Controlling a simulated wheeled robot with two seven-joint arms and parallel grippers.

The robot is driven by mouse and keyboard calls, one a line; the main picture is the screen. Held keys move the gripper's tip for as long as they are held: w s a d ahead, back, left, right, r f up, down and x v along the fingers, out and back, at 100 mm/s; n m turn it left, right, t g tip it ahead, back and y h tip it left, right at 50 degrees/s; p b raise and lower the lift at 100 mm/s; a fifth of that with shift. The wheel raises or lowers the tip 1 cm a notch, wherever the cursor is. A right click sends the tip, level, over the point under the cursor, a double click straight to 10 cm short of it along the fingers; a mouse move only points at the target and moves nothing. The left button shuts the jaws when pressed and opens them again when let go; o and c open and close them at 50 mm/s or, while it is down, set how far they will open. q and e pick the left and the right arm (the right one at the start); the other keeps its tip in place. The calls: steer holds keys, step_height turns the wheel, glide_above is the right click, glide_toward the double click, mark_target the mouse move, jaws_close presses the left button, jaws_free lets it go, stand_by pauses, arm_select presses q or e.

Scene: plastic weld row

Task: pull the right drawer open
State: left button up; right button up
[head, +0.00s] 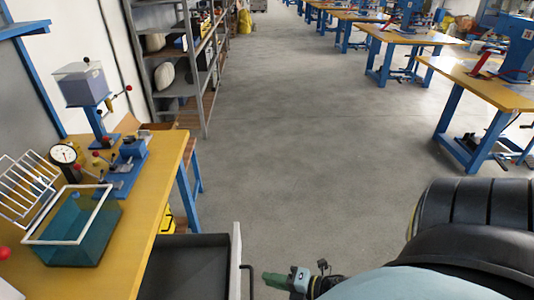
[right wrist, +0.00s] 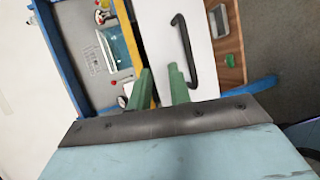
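A drawer below the yellow bench stands out from it in the head view, with its dark inside (head: 190,268) showing. Its white front (head: 236,262) carries a black bar handle (head: 248,280). The white front (right wrist: 172,28) and the handle (right wrist: 187,48) also show in the right wrist view. My right gripper (head: 274,280) is just right of the handle in the head view. In the wrist view its two green fingers (right wrist: 161,72) are apart with nothing between them; the handle's near end lies beside the right finger, not between them. My left gripper is not in view.
The bench top (head: 150,210) holds a teal bin (head: 75,235), a dial gauge (head: 63,154) and a blue press (head: 105,120). Metal shelving (head: 185,60) stands behind. The concrete floor (head: 300,130) is clear; more workbenches (head: 480,85) line the right.

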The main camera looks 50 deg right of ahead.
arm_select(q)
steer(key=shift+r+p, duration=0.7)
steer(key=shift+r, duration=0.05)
arm_select(e)
steer(key=f+v, duration=0.1)
steer(key=v, duration=0.9)
steer(key=shift+s+d, duration=0.3)
steer(key=shift+s, duration=0.1)
steer(key=shift+r, duration=0.1)
steer(key=s+a+f+m+g+h, duration=0.2)
steer(key=f+m+g+h, duration=0.1)
steer(key=f+m, duration=0.55)
steer(key=s+a+f+m+g+h, duration=0.25)
steer(key=f+m, duration=0.25)
steer(key=f, duration=0.6)
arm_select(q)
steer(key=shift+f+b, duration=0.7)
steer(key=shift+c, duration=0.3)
arm_select(e)
steer(key=s+a+f+m+g, duration=0.7)
steer(key=s+f, duration=0.2)
steer(key=s, duration=0.2)
steer(key=shift+s+f, duration=0.15)
steer(key=shift+f, duration=0.1)
